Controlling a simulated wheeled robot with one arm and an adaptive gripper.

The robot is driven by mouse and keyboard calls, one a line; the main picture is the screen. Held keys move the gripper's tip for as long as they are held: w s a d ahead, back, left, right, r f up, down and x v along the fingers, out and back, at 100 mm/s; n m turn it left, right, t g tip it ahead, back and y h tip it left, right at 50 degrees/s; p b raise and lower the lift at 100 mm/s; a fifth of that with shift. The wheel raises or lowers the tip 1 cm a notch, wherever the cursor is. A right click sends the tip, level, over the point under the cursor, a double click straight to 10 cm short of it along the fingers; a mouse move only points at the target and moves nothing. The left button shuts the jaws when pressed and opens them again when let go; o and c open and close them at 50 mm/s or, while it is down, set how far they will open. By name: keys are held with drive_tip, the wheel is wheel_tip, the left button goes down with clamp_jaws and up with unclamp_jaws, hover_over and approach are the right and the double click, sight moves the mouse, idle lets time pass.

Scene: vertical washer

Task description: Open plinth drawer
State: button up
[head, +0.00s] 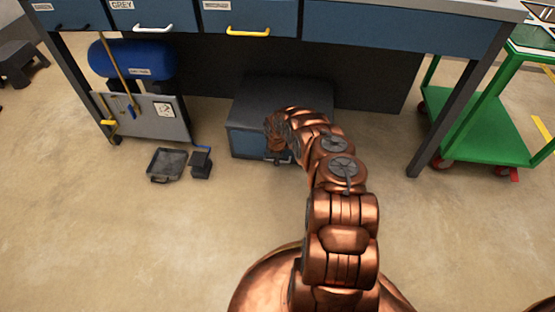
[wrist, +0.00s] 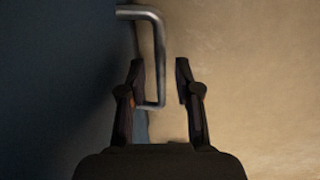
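The plinth drawer (head: 245,144) is the blue front of a low dark box on the floor under the workbench. It looks closed in the head view. Its handle (head: 272,160) is partly hidden behind my arm. In the wrist view the handle (wrist: 160,60) is a grey metal bar standing out from the blue drawer front (wrist: 60,80). My gripper (wrist: 160,72) is open, with one finger on each side of the lower part of the bar. The left finger is between the bar and the drawer front. Gaps show between the fingers and the bar.
The workbench (head: 400,35) with labelled drawers stands over the box. A blue tank (head: 132,58), a dustpan (head: 167,164) and a small dark object (head: 201,165) are at the left. A green cart (head: 475,125) stands at the right. The floor in front is clear.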

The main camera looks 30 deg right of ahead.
clamp_jaws()
idle(0.3)
